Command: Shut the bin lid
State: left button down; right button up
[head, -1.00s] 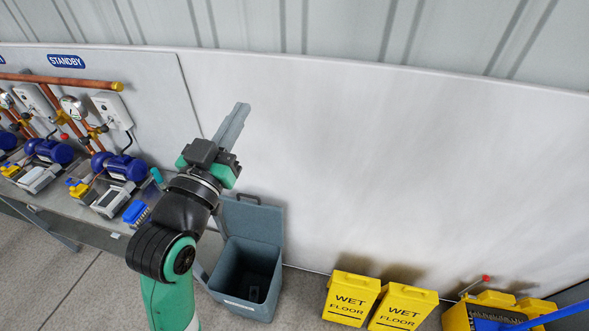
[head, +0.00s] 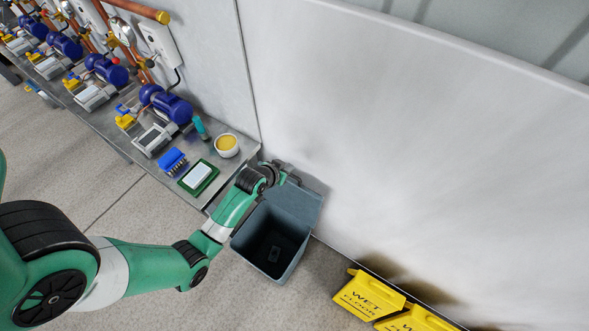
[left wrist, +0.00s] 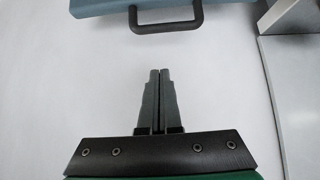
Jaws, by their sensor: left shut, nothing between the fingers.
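The grey-blue bin (head: 247,241) stands open on the floor against the white wall, its dark inside showing. Its lid (head: 305,204) is swung up and back toward the wall. In the left wrist view, the lid's edge (left wrist: 95,6) and dark loop handle (left wrist: 166,27) show at the top. My left gripper (left wrist: 160,72) is shut and empty, its fingertips pointing at the handle with a visible gap in the picture. In the head view, my left arm reaches to the lid's upper edge and its wrist partly hides the fingers. My right gripper is not in view.
Yellow wet-floor signs (head: 368,295) stand on the right. The floor before the bin is clear.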

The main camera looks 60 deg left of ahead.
aim_at(293, 175)
pick_arm(q)
jog(key=b+x, duration=0.4)
jog(key=x, duration=0.5)
jog(key=shift+w+f+b, duration=0.15)
jog(key=shift+f+b, duration=0.15)
jog(key=shift+f, duration=0.05)
jog(key=s, duration=0.1)
jog(key=s+d+p, duration=0.1)
jog(key=shift+s+d+p, duration=0.3)
jog(key=shift+s, duration=0.05)
jog(key=shift+s+d+f, duration=0.1)
jog(key=shift+s+d, duration=0.05)
jog(key=shift+s, duration=0.1)
